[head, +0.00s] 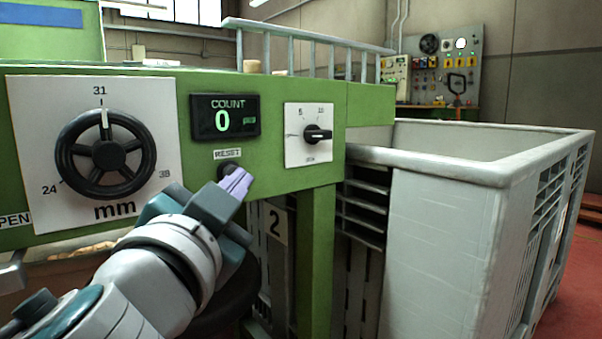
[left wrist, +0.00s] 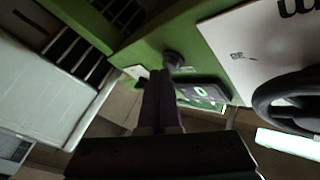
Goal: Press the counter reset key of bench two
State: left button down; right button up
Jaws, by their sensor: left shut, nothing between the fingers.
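The reset key (head: 227,169) is a dark round button below the RESET label (head: 227,153) on the green bench front. The counter display (head: 225,117) above it reads COUNT 0. My left gripper (head: 240,178) is shut and empty, with its fingertips right at the key and partly covering it. In the left wrist view, the shut fingers (left wrist: 160,78) point at the dark key (left wrist: 173,58); I cannot tell whether they touch it. A plate with the number 2 (head: 276,224) hangs under the bench. My right gripper is not in view.
A black handwheel (head: 105,154) on a mm dial is left of the display. A small rotary knob (head: 318,134) is on its right. A large pale crate (head: 440,230) stands right of the bench leg (head: 317,260).

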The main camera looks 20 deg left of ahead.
pick_arm(q)
jog(key=shift+s+d, duration=0.4)
jog(key=shift+d, duration=0.05)
jog(key=s+d+b, duration=0.1)
jog(key=d, duration=0.1)
jog(key=s+d, duration=0.2)
jog(key=shift+b, duration=0.35)
dwell(0.5)
